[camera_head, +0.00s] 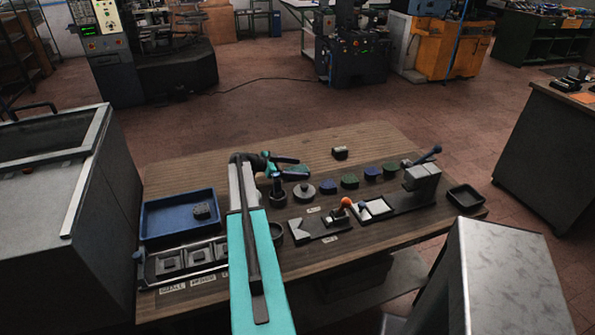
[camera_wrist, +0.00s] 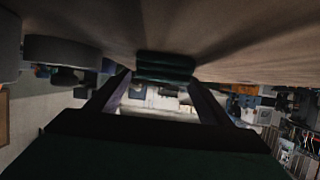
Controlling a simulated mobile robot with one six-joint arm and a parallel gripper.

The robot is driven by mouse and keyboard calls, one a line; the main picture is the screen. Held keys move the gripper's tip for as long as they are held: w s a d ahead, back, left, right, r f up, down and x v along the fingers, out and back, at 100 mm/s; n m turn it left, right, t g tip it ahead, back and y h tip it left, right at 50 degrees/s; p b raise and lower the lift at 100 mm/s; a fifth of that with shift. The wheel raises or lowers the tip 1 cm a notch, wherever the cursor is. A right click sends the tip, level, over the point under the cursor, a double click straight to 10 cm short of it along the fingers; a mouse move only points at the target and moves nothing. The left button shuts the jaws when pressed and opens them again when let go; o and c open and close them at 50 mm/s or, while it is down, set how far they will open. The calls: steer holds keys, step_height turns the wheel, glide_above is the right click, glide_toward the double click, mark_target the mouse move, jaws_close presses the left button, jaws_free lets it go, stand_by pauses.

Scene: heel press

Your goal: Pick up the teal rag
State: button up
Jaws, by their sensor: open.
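In the wrist view, a small, dark teal, layered bundle (camera_wrist: 165,66), which looks like the folded teal rag, rests on the table. It lies ahead of and between the spread fingers of my gripper (camera_wrist: 160,80), and I see no finger closed on it. In the head view, my gripper (camera_head: 304,167) is low over the back middle of the table, pointing right. A small dark block-like thing with a pale top (camera_head: 340,153) lies just right of the fingertips and seems to be the same rag; its teal colour is hard to make out there.
A press fixture (camera_head: 421,184) and black tray (camera_head: 465,196) stand at right, a blue tray (camera_head: 165,221) at left. The table's back edge is clear.

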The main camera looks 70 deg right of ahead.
mark_target(301, 168)
steer(key=shift+x, duration=1.05)
steer(key=c, duration=1.1)
steer(key=shift+r, duration=0.15)
steer(key=shift+r+b, duration=1.5)
steer(key=shift+r, duration=3.4)
